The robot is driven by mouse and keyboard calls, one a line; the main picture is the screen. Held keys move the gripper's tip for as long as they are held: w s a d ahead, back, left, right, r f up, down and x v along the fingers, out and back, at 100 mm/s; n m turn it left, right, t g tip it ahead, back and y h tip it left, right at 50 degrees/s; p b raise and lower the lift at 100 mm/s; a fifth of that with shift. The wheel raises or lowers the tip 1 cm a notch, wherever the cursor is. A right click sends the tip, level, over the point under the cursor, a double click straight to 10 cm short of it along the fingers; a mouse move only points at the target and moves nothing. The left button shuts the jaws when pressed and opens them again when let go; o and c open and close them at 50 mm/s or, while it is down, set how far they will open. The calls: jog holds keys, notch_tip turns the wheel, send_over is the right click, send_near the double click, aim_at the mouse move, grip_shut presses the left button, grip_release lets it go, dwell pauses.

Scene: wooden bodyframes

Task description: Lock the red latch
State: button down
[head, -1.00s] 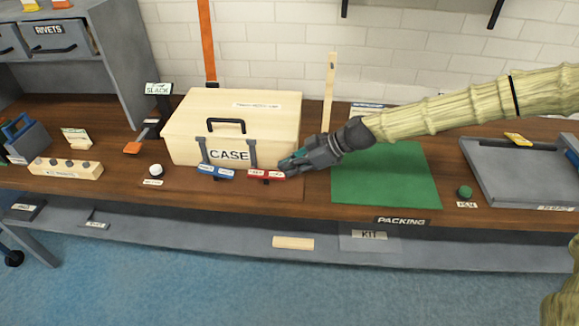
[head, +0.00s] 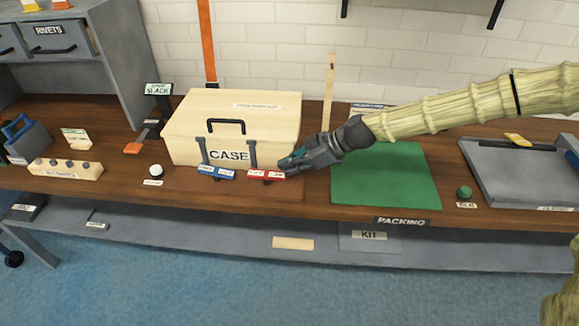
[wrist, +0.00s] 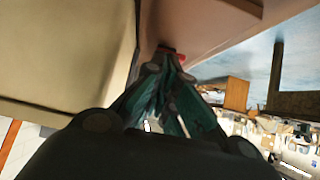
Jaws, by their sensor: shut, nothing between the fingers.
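The wooden case (head: 235,125) stands shut on the bench, with a dark handle and a CASE label on its front. The red latch (head: 266,175) sticks out low at the case's front right, with its dark arm (head: 252,153) rising above it. The blue latch (head: 216,173) is beside it on the left. My gripper (head: 287,164) is shut and empty, just right of the red latch by the case's front corner; I cannot tell whether it touches. In the wrist view the red latch (wrist: 178,55) shows just beyond my fingertips (wrist: 160,62), partly hidden.
A green mat (head: 385,178) lies under and right of my gripper. A grey tray (head: 520,180) is at the far right. A white-topped button (head: 156,170) and a wooden block with knobs (head: 65,170) stand left of the case. The bench in front of the latches is clear.

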jog(key=shift+r, duration=0.55)
jog(key=shift+r, duration=0.1)
jog(key=shift+r, duration=0.3)
jog(key=d+r+b, duration=0.1)
jog(key=d+r, duration=0.6)
jog(key=r, duration=0.3)
jog(key=shift+s+d, duration=0.2)
jog(key=shift+s, duration=0.2)
